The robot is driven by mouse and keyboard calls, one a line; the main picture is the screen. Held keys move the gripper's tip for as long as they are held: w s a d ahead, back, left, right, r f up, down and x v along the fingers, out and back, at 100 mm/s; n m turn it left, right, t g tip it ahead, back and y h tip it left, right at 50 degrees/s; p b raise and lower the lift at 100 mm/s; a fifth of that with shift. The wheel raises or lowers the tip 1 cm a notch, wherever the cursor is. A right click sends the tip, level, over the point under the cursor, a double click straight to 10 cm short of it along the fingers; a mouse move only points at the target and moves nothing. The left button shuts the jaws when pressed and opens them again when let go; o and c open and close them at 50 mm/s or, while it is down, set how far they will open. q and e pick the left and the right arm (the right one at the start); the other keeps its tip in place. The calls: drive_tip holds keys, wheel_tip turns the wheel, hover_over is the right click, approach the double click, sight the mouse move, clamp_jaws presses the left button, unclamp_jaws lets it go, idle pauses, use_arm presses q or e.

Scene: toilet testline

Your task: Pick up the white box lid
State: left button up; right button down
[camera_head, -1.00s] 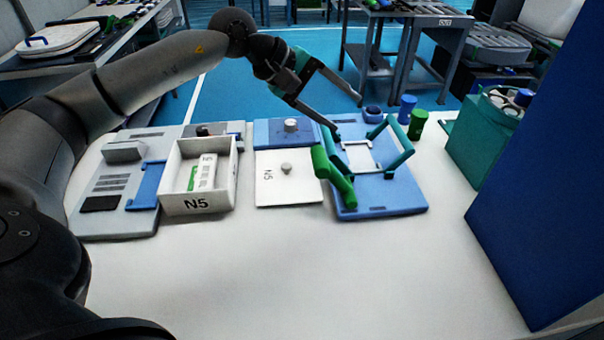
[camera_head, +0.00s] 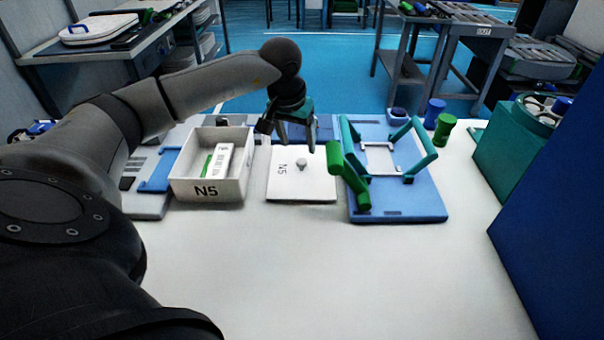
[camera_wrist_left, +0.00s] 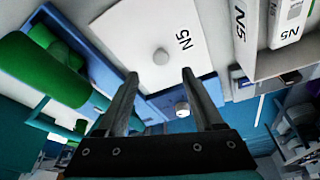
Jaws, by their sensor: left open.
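The white box lid (camera_head: 302,177) lies flat on the table, marked N5, with a small round knob in its middle. It also shows in the left wrist view (camera_wrist_left: 195,45). My left gripper (camera_head: 297,145) is open and empty, pointing down above the far side of the lid. In the left wrist view its two fingers (camera_wrist_left: 158,85) are spread apart, with the knob beyond and between their tips. The white N5 box (camera_head: 207,190) stands open to the left of the lid, with a white and green carton (camera_head: 222,160) inside. My right gripper is out of view.
A blue plate with a green-handled clamp frame (camera_head: 400,205) stands close to the lid's right. Blue (camera_head: 434,110) and green (camera_head: 445,127) cylinders stand behind it. A tall blue panel (camera_head: 555,215) is at right. The table front is clear.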

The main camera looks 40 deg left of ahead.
sight(301, 161)
use_arm(q)
drive_tip(key=x, duration=0.2)
drive_tip(key=shift+f, duration=0.25)
drive_tip(key=b+x, duration=0.1)
drive_tip(key=x, duration=0.3)
drive_tip(key=shift+w+a+f+b, duration=0.1)
drive_tip(key=shift+a+f+b, duration=0.05)
drive_tip(key=shift+f+b, duration=0.15)
drive_tip(key=shift+w+f, duration=0.1)
drive_tip(key=shift+f, duration=0.1)
drive_tip(key=c, duration=0.3)
clamp_jaws()
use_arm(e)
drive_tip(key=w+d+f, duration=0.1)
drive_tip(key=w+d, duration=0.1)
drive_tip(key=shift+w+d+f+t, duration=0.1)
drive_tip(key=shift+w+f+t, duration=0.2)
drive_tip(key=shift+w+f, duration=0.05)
